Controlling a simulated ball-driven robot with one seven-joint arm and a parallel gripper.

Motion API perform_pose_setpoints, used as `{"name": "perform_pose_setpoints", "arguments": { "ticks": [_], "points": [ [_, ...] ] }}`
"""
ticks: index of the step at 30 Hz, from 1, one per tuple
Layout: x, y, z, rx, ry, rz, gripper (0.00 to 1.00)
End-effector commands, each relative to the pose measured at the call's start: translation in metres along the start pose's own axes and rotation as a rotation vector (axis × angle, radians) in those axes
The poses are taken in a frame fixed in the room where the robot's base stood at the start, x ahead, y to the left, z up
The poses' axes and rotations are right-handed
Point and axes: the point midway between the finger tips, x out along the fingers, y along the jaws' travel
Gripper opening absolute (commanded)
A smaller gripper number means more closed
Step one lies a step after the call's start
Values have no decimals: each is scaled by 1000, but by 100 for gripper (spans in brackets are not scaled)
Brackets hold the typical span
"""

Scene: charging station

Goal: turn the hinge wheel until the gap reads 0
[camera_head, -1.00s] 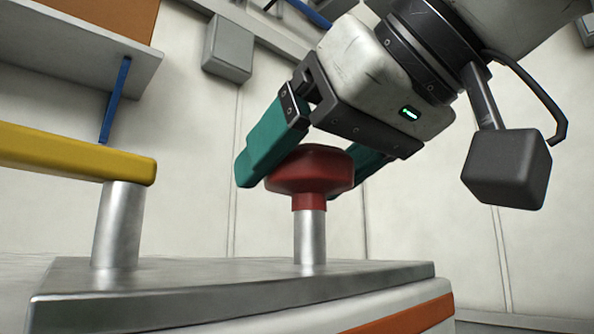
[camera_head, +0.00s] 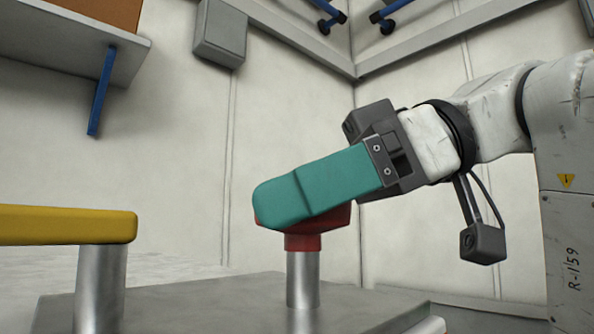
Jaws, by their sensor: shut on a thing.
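The red hinge wheel (camera_head: 303,242) sits on a silver post (camera_head: 303,279) that rises from the metal top of the station. My gripper (camera_head: 285,200) reaches in from the right and is shut on the wheel. Its near teal finger lies across the front of the wheel and hides most of it, so only the lower part and the right edge show. The far finger is hidden. No gap reading is visible.
A yellow bar (camera_head: 65,225) on a thick silver post (camera_head: 100,288) stands to the left. A shelf with a blue bracket (camera_head: 101,92) and a grey box (camera_head: 220,33) are on the back wall. The metal top (camera_head: 215,300) between the posts is clear.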

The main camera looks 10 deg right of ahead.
Motion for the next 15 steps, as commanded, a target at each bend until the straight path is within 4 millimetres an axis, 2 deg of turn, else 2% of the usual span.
{"name": "perform_pose_setpoints", "arguments": {
  "ticks": [2,15],
  "points": [
    [-2,1,-4,-23,6,-68,49],
    [-1,-1,-2,-183,5,-452,49]
  ]
}}
